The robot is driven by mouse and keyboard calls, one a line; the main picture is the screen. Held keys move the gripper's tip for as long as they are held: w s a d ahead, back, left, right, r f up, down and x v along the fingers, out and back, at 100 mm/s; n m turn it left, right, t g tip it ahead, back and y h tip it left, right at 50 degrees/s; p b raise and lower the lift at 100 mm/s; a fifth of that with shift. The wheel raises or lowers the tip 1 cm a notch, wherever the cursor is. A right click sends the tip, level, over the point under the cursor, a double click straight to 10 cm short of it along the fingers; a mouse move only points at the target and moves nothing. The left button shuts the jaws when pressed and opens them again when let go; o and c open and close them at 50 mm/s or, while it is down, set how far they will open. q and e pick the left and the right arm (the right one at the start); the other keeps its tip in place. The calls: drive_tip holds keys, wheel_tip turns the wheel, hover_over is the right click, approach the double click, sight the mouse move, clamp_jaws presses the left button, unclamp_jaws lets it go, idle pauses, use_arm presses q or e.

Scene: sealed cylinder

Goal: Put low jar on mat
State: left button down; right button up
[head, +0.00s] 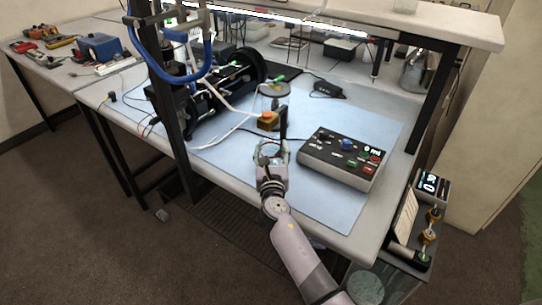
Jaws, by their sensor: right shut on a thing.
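The pale blue mat (325,205) lies flat on the workbench. My right gripper (273,151) is over the mat's front part, left of the grey control box. It is shut on a small, clear, rounded thing between its fingers, which looks like the low jar (271,149). The fingers hide much of it, and I cannot tell whether it touches the mat. A dark upright bar (283,122) shows just behind the fingertips. My left gripper is not in view.
The grey control box (343,158) stands right of my gripper. Black machinery (205,98) fills the left. Bare mat lies in front of the control box.

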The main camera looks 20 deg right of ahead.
drive_tip(key=shift+f, duration=0.6)
drive_tip(key=o, duration=1.3)
drive_tip(key=shift+f, duration=0.1)
drive_tip(key=shift+r, duration=0.25)
drive_tip(key=v, duration=1.2)
drive_tip(key=shift+s+b, duration=0.1)
drive_tip(key=shift+b, duration=0.2)
drive_tip(key=shift+f, duration=0.1)
